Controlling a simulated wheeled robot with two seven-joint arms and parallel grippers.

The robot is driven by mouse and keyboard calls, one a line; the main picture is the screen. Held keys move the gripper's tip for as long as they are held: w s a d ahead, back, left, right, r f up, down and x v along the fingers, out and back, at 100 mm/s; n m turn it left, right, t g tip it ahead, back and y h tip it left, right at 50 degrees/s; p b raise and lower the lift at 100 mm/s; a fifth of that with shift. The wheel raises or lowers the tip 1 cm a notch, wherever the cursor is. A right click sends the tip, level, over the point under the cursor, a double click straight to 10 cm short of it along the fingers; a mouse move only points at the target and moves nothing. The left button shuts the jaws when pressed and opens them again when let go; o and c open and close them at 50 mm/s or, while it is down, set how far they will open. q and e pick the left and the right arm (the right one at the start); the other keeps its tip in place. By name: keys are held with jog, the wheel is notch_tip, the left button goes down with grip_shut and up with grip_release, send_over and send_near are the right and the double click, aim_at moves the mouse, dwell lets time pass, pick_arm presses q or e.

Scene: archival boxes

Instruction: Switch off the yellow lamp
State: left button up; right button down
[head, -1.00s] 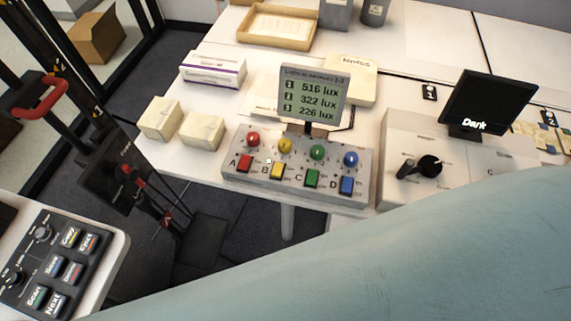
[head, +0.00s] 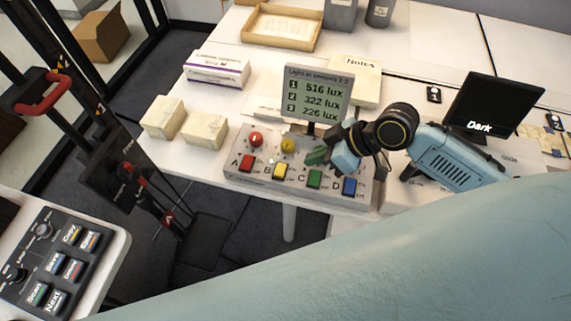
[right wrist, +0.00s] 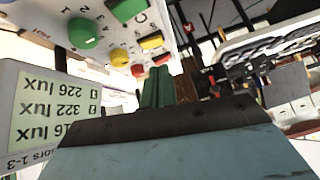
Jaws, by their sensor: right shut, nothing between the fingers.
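The control box (head: 232,172) has a row of coloured knobs above coloured push buttons marked A to D. The yellow knob (head: 288,145) stands above the yellow button (head: 279,171), marked B; both also show in the right wrist view, the knob (right wrist: 119,57) beside the button (right wrist: 152,41). My right gripper (head: 309,157) is shut and empty, its green fingers over the box, just right of the yellow knob and apart from the yellow button. It hides the green and blue knobs in the head view. No separate yellow lamp is clear. My left gripper is out of view.
The light-sensor display (head: 317,95) reads 516, 322 and 226 lux, close behind my right gripper. A dark screen (head: 492,108) reading "Dark" stands at right. Two cream blocks (head: 204,131) lie left of the box. A button panel (head: 50,262) is at lower left.

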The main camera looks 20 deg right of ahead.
jog(key=shift+n+y, duration=0.5)
jog(key=r, duration=0.1)
jog(key=w+r, duration=0.1)
jog(key=d+r, duration=0.1)
jog(key=shift+w+r, duration=0.2)
jog(key=shift+r, duration=0.2)
send_over(280, 170)
jog(key=d, duration=0.2)
jog(key=f, duration=0.4)
jog(key=s+f, duration=0.1)
jog(key=f, duration=0.1)
jog(key=shift+a+f+b, duration=0.1)
jog(key=shift+f+b, duration=0.2)
jog(key=shift+b, duration=0.1)
jog(key=f, duration=0.3)
jog(key=shift+a+f, duration=0.25)
jog(key=shift+a, duration=0.1)
jog(key=shift+s+f, duration=0.1)
jog(key=shift+f, duration=0.4)
